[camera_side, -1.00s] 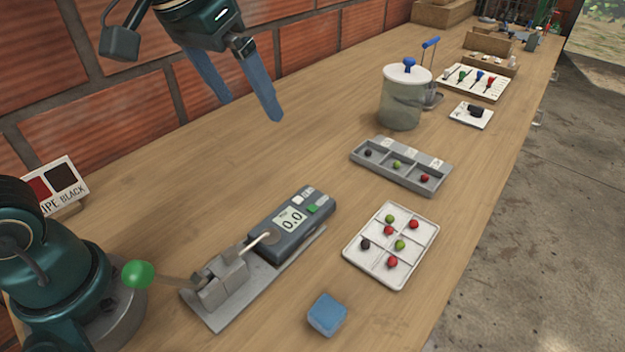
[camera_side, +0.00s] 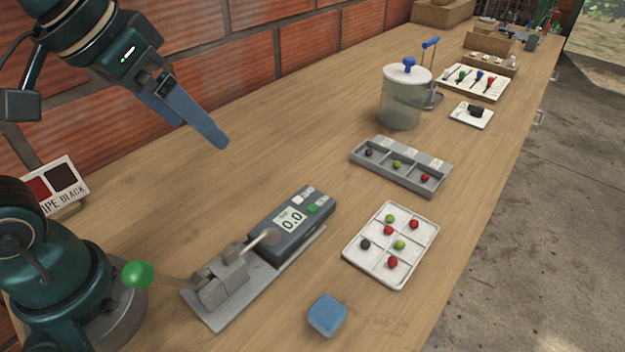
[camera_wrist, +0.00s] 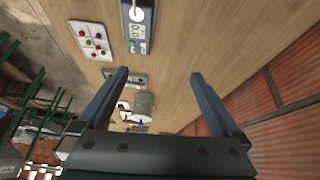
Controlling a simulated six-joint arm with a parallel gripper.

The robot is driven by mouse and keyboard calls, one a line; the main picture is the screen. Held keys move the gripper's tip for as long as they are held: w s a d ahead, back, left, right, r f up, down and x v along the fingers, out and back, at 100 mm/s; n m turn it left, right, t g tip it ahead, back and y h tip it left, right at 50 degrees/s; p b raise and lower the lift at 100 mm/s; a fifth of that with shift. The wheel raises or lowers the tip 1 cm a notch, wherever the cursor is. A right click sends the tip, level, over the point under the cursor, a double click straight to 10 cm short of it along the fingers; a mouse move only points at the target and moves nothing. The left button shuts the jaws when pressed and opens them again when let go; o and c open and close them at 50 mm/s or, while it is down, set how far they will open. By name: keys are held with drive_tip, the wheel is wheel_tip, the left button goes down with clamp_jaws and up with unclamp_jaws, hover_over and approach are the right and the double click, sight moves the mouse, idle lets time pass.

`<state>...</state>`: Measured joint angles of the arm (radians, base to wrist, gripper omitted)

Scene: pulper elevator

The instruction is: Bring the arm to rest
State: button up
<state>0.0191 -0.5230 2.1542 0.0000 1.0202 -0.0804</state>
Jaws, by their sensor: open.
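My gripper (camera_side: 190,122) hangs in the air above the left back part of the wooden bench, near the brick wall, with blue fingers pointing down and to the right. In the side view the two fingers overlap. In the wrist view my gripper (camera_wrist: 160,85) has its two fingers wide apart with nothing held between them. My arm is raised and bent over its base at the left.
A grey meter (camera_side: 291,226) reading 0.0, a white tray (camera_side: 352,258) with red, green and dark berries, a grey three-part tray (camera_side: 400,179), a lidded jar (camera_side: 401,108) and a blue block (camera_side: 327,315) stand on the bench. Bare wood lies below my gripper.

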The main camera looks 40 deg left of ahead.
drive_tip(key=s+f, duration=0.4)
drive_tip(key=f, duration=0.1)
drive_tip(key=shift+s+a+m, duration=0.2)
drive_tip(key=shift+m, duration=0.1)
idle(0.8)
